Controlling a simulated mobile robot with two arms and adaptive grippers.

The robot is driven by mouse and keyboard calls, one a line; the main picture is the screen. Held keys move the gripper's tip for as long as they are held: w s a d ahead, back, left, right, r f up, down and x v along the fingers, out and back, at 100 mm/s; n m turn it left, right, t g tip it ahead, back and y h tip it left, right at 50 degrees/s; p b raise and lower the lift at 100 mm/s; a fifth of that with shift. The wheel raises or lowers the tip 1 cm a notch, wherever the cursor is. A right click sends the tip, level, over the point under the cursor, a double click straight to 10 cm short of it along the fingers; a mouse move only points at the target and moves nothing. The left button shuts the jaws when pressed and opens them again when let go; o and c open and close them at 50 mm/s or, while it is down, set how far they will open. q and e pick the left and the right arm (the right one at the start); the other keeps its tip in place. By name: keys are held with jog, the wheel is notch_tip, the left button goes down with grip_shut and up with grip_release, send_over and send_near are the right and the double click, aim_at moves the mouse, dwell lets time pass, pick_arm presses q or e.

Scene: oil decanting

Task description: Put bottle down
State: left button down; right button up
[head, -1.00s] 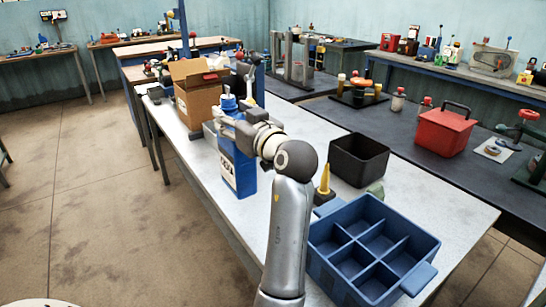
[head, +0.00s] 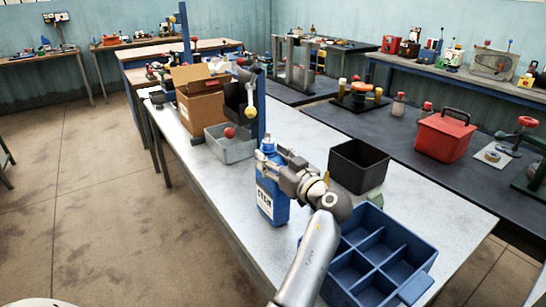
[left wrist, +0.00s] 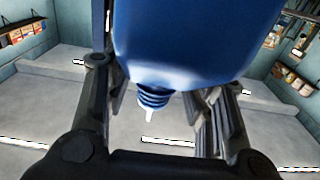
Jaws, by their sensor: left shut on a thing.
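The bottle (head: 272,199) is blue with a white label and a nozzle on top. It stands nearly upright over the white table (head: 222,197), left of the blue divided crate. My left gripper (head: 280,167) is shut on its upper part. In the left wrist view, the bottle (left wrist: 195,40) fills the space between my left gripper's fingers (left wrist: 165,75), with its threaded neck and thin nozzle showing. I cannot tell whether its base touches the table. My right gripper is not in view.
The blue divided crate (head: 434,263) is at the right, with a black bin (head: 358,166) behind it. A grey tray (head: 231,148), a blue post (head: 260,105) and a cardboard box (head: 200,102) stand farther back. The table left of the bottle is clear.

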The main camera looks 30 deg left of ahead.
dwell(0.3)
pick_arm(q)
jog(key=shift+f, duration=0.1)
jog(key=c, duration=0.7)
grip_release()
jog(key=shift+s+f, duration=0.1)
jog(key=shift+o, duration=0.3)
